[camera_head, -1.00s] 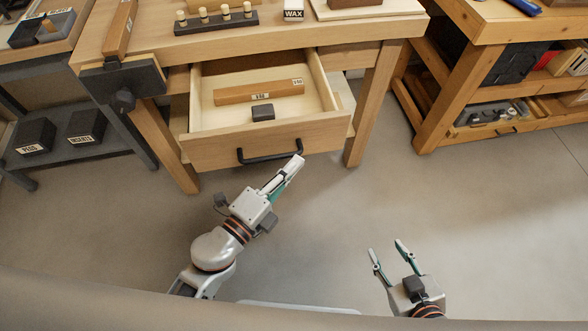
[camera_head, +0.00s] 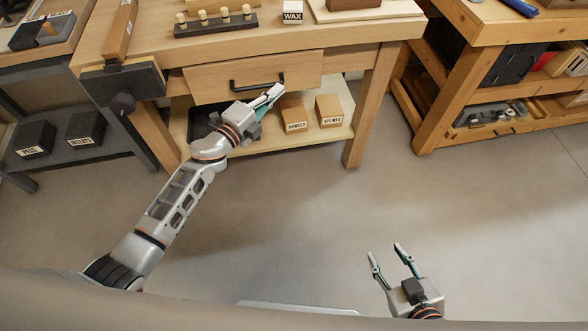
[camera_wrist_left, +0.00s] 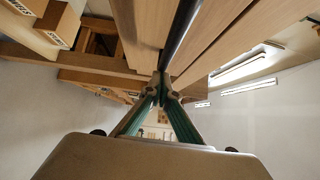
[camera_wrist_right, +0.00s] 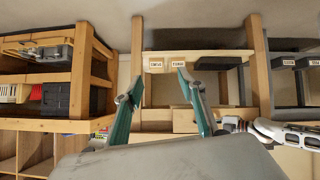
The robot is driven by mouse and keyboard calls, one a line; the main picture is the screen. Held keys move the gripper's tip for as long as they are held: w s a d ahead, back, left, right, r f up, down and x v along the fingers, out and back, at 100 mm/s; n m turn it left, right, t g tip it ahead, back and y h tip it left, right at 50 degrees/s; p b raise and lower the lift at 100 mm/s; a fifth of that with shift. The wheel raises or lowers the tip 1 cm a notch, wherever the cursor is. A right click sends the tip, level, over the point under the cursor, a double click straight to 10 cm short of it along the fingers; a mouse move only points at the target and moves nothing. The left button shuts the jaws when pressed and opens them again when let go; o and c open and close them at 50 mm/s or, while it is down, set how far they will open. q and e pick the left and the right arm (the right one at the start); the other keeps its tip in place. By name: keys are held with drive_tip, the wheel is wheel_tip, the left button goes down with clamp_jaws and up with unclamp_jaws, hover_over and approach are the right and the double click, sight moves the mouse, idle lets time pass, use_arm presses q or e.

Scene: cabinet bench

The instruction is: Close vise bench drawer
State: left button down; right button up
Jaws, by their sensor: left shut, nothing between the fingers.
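The drawer (camera_head: 205,83) of the vise bench (camera_head: 390,40) shows only its front in the head view, which sits at the bench front under the top. Its inside is hidden. A black bar handle (camera_head: 245,87) runs across the drawer front. My left gripper (camera_head: 277,90) is shut and empty, with its fingertips at the right end of the handle. In the left wrist view the dark handle bar (camera_wrist_left: 182,30) passes close to the shut fingertips (camera_wrist_left: 163,88); I cannot tell whether they touch. My right gripper (camera_head: 388,252) is open and empty over the floor, away from the bench.
Below the drawer, a shelf (camera_head: 310,140) holds boxes labelled DOWELS (camera_head: 294,115) and SPLINES (camera_head: 329,110). A vise (camera_head: 122,83) is on the bench's left front. Another bench (camera_head: 450,60) stands at right. The floor (camera_head: 290,220) in front is clear.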

sight(273, 85)
use_arm(q)
drive_tip(key=shift+w+a+f, duration=0.1)
drive_tip(key=shift+w+a, duration=0.15)
drive_tip(key=shift+w, duration=0.4)
drive_tip(key=shift+w+a+f, duration=0.1)
drive_tip(key=shift+w+a, duration=0.1)
drive_tip(key=shift+w, duration=0.4)
drive_tip(key=shift+w+r+b, duration=0.1)
drive_tip(key=shift+w+b, duration=0.2)
drive_tip(key=shift+w+a+r, duration=0.25)
use_arm(e)
drive_tip(key=shift+w+a+r, duration=0.15)
drive_tip(key=shift+a+r, duration=0.1)
drive_tip(key=shift+r, duration=0.1)
use_arm(q)
drive_tip(key=shift+w+r, duration=0.1)
drive_tip(key=shift+r, duration=0.05)
use_arm(e)
drive_tip(key=shift+f, duration=0.1)
drive_tip(key=shift+d, duration=0.15)
